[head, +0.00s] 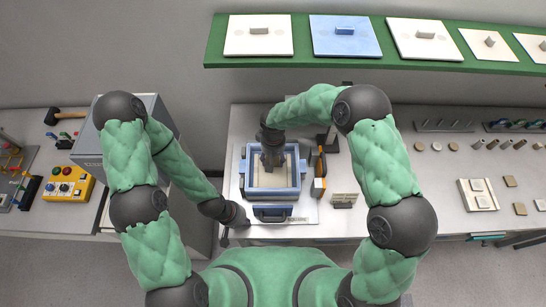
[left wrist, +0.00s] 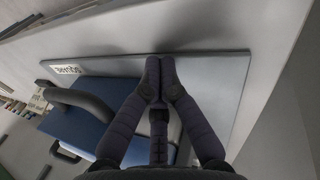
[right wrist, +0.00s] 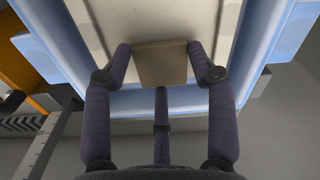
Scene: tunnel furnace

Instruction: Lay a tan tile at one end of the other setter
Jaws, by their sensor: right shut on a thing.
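A tan tile (right wrist: 162,64) is between the fingertips of my right gripper (right wrist: 162,58), which is shut on it. In the right wrist view it is over the pale floor of a blue-walled box (right wrist: 238,40). In the head view my right gripper (head: 271,163) reaches down into that blue box (head: 297,187) and hides the tile. A pale setter surface (head: 288,164) shows inside the box. My left gripper (head: 224,236) is beside the bench's front left corner; in the left wrist view its fingertips (left wrist: 160,72) are together and empty.
A pale board (head: 466,199) with two tiles stands on the right bench, with several loose tan tiles (head: 510,181) beside it. A blue part with a dark handle (head: 272,212) is at the box's front. A green shelf (head: 300,62) holds several plates. A yellow control box (head: 68,188) stands left.

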